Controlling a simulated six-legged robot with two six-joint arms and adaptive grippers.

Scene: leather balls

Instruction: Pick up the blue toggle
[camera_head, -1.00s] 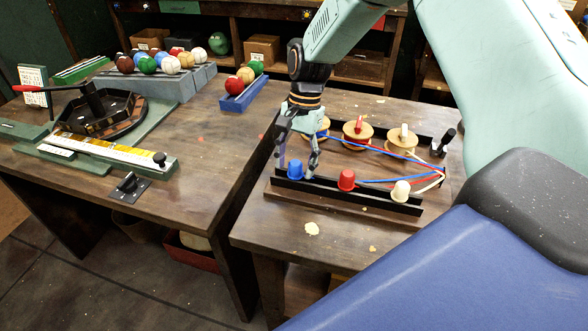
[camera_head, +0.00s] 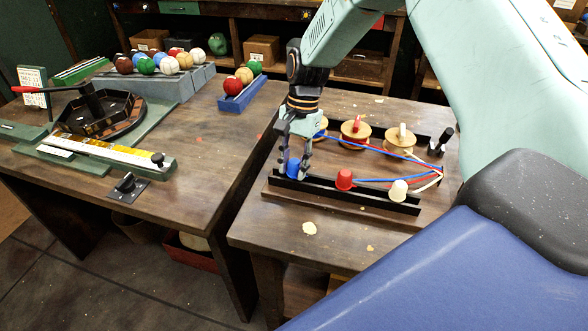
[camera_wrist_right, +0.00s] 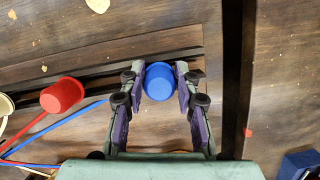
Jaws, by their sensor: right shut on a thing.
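The blue toggle (camera_head: 293,168) is a small blue cup-shaped piece at the left end of a black rail on the right table. My right gripper (camera_head: 297,165) reaches down over it with a finger on each side, shut on it. In the right wrist view the blue toggle (camera_wrist_right: 160,82) sits between the two fingertips of my right gripper (camera_wrist_right: 162,85). A red toggle (camera_head: 344,179) and a white toggle (camera_head: 398,190) stand along the same rail to the right. My left gripper is not in view.
Spools with blue, red and white cords (camera_head: 356,130) stand behind the rail. The left table carries a black octagonal tray (camera_head: 100,112) and racks of leather balls (camera_head: 160,75). A gap separates the tables. The right table's front edge (camera_head: 300,250) is mostly clear.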

